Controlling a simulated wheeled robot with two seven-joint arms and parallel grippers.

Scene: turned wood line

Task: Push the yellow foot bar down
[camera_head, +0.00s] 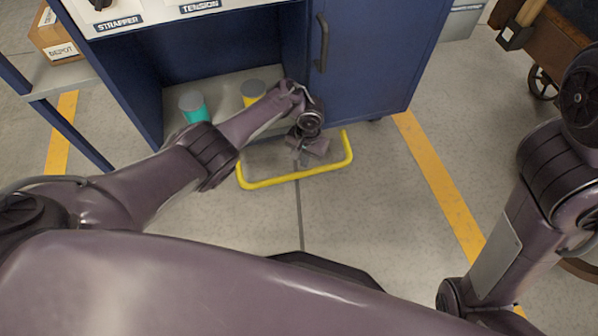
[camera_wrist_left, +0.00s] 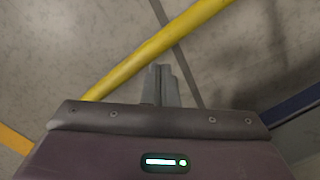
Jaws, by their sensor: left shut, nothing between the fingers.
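The yellow foot bar (camera_head: 290,178) is a U-shaped tube low in front of the blue cabinet, its long front section facing me. In the head view, my left gripper (camera_head: 303,163) points down inside the U, a little to the cabinet side of the front section. In the left wrist view, the bar (camera_wrist_left: 160,45) crosses diagonally just beyond the shut, empty fingertips (camera_wrist_left: 158,68). I cannot tell whether they touch it or how high they are above the floor. My right arm shows at the right; its gripper is out of view.
The blue cabinet (camera_head: 375,55) stands behind the bar, with an open bay holding a teal canister (camera_head: 194,107) and a yellow canister (camera_head: 252,92). A cardboard box (camera_head: 58,40) is at the upper left. A wooden cart (camera_head: 550,45) is at the upper right. The floor before the bar is clear.

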